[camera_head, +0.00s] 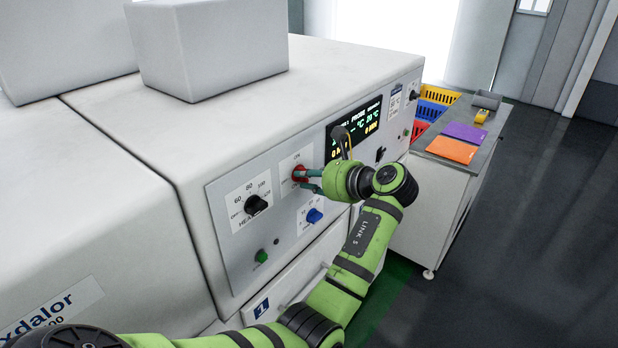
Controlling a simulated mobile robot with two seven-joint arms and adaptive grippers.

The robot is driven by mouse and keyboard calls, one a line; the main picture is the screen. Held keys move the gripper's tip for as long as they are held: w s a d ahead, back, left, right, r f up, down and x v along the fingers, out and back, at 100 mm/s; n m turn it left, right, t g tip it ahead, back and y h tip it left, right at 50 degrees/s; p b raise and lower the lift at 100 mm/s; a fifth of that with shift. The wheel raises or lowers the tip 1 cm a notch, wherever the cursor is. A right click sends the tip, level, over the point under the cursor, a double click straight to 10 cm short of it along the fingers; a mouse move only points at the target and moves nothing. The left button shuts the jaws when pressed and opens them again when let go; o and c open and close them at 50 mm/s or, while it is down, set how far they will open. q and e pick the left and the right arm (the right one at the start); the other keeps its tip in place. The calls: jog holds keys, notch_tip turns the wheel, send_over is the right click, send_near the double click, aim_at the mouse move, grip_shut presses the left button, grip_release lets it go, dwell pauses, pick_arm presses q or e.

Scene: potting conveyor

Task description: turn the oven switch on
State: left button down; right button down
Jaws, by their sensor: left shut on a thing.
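The oven's grey control panel (238,250) fills the middle of the view. The red switch (299,172) sits on a white plate marked ON at the top. My left gripper (303,178) reaches it from the right, with its teal fingers shut on the red knob. The fingers partly cover the knob and the lower part of its plate, so its exact angle is hard to tell. My right gripper is not in view.
A black heater dial (256,204), a blue knob (314,215) and a green button (261,256) are close by. A display (366,122) is lit above my wrist. A cart (439,190) with purple and orange items stands at the right, near coloured crates (437,95).

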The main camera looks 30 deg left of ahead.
pick_arm(q)
jog(key=shift+m+g, duration=0.6)
dwell(0.3)
jog(key=c, duration=1.1)
grip_release()
jog(key=v, duration=1.2)
jog(key=shift+w, duration=0.1)
